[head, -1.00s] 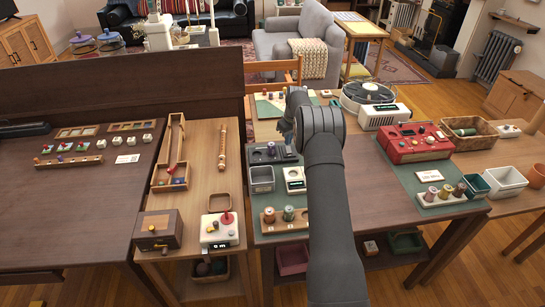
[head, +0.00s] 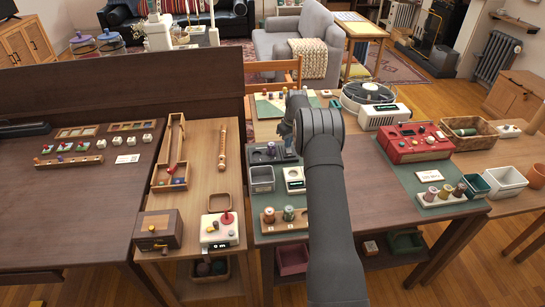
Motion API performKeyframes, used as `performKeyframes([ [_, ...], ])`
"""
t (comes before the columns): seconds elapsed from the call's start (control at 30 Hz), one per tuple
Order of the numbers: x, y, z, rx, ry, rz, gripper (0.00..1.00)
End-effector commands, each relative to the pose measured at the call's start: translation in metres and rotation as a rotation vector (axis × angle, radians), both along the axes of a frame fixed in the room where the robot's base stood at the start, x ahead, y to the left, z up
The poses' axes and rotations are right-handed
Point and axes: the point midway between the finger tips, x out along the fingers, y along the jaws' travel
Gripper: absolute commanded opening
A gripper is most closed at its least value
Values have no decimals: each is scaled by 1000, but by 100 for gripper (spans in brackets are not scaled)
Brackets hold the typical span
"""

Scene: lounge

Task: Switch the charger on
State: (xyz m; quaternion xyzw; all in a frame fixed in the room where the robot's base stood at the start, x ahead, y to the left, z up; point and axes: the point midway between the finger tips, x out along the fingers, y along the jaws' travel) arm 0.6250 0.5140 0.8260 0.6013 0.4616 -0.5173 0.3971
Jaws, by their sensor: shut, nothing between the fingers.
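The dark charger (head: 260,157) sits on the green mat at the middle table's left side, just left of my arm. A purple cell (head: 271,149) stands upright in it. My gripper (head: 289,145) is shut and empty, pointing down over the charger's right end. My wrist and arm partly hide it and that end, so I cannot tell whether the fingertips touch the charger. The charger's switch and any lamp are too small or hidden to make out.
A grey bin (head: 261,180) and a white dial device (head: 295,179) stand just in front of the charger. A wooden holder (head: 284,226) with cells is nearer. A red radio (head: 414,144) and a white cell holder (head: 443,200) stand right of my arm.

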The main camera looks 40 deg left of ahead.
Motion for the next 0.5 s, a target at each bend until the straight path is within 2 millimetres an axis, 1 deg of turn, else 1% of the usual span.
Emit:
performKeyframes([
  [0.3, 0, 0, -3, 0, 0, 0, 0],
  [0.37, 0, 0, -1, 0, 0, 0, 0],
  [0.5, 0, 0, 11, 1, -1, 0, 0],
])
